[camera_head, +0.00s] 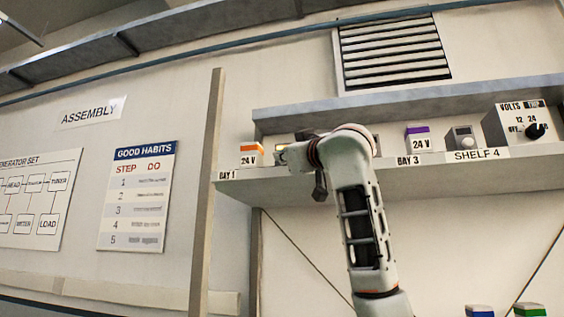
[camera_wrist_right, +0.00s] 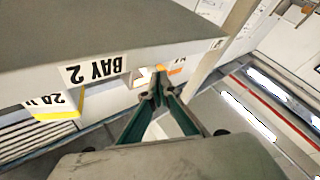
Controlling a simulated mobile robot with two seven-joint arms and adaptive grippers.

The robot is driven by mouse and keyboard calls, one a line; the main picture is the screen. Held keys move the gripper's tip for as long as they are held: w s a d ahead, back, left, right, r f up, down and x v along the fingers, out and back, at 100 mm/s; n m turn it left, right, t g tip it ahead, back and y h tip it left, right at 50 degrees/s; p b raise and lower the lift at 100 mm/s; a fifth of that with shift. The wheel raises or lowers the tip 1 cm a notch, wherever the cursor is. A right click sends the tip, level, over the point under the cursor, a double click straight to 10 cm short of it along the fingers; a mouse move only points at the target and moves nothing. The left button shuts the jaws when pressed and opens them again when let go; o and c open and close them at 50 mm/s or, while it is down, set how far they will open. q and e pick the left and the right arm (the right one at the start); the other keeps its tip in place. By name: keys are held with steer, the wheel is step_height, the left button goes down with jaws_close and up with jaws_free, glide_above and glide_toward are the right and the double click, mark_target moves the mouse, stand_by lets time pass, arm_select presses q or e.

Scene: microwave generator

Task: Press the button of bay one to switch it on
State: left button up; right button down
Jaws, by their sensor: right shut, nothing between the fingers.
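The "BAY 1" label (camera_head: 227,175) is on the shelf's left front edge in the head view. Above it stands a white box with an orange top marked 24 V (camera_head: 251,153). A small light device (camera_wrist_right: 141,77) shows beside my fingertips in the wrist view, with the orange-topped box (camera_wrist_right: 176,69) just past them. My right gripper (camera_wrist_right: 158,85) is shut and empty, its tips close to this device; I cannot tell whether they touch. In the head view my right gripper (camera_head: 284,157) is small and points left toward bay 1. The button itself is hidden or too small to make out. My left gripper is not in view.
The "BAY 2" label (camera_wrist_right: 96,70) and a yellow-topped box (camera_wrist_right: 52,107) lie left in the wrist view, upside down. A purple-topped box (camera_head: 418,140), a grey device (camera_head: 462,138) and a voltage meter (camera_head: 519,124) stand right. A post (camera_head: 207,190) stands left of the shelf.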

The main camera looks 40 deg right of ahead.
steer(key=shift+s+a, duration=0.2)
steer(key=shift+a, duration=0.1)
steer(key=s+a+b, duration=0.1)
steer(key=s+a, duration=0.1)
steer(key=s+a+b, duration=0.1)
steer(key=s+a, duration=0.1)
steer(key=shift+a+b, duration=0.25)
steer(key=shift+b, duration=0.15)
stand_by(0.7)
